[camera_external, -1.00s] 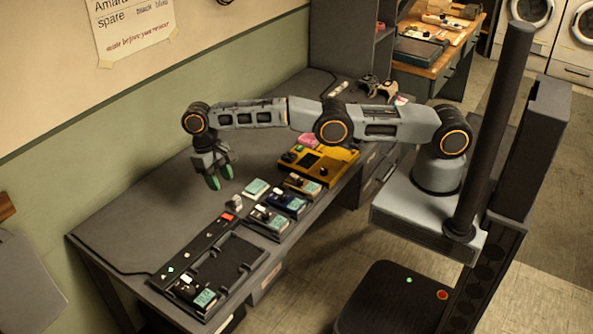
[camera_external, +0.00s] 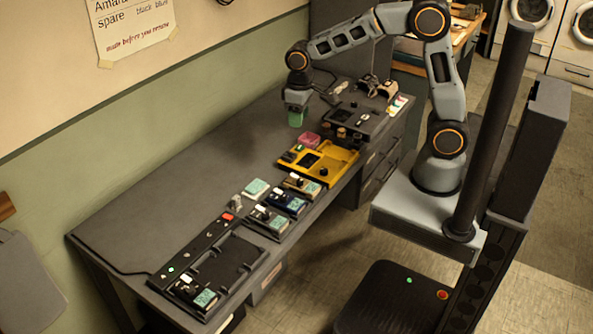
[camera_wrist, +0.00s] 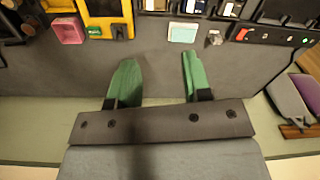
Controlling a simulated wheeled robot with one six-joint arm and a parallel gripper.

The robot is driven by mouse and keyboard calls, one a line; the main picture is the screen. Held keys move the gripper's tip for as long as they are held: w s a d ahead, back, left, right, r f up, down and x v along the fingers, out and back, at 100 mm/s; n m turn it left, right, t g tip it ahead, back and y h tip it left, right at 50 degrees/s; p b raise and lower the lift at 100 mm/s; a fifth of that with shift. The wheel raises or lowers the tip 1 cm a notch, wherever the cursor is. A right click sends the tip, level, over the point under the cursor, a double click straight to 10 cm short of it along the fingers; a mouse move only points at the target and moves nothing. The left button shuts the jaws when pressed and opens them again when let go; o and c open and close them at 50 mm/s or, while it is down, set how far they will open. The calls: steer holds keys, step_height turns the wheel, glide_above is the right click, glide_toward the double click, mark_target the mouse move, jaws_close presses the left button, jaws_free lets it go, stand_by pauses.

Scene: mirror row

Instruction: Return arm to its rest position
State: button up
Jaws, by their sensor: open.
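My gripper (camera_external: 297,116) hangs above the back part of the grey desk, left of the black device and behind the yellow unit. Its green-padded fingers point down. In the wrist view my gripper (camera_wrist: 153,80) shows its two green fingers spread apart, with only bare desktop between them. It is open and empty. My arm is folded, with its elbow raised high near the column and the forearm reaching left and down.
A yellow unit (camera_external: 340,158), a pink tray (camera_external: 308,140) and a black device (camera_external: 365,122) stand on the desk (camera_external: 160,210). Several small modules and a black tray (camera_external: 240,258) line its front edge. The desk's left rear is clear.

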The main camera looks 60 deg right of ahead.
steer(key=s+d+r+m+t, duration=0.1)
steer(key=s+d+r+t, duration=0.1)
steer(key=s+d, duration=0.4)
steer(key=s+d+r+m+t, duration=0.1)
steer(key=s+d+r+t, duration=0.1)
steer(key=s+d+r, duration=0.3)
steer(key=s+d, duration=0.2)
steer(key=s, duration=0.1)
steer(key=shift+s+r+m+t, duration=0.25)
steer(key=shift+s+m+t, duration=0.05)
steer(key=shift+s+m, duration=0.1)
stand_by(1.8)
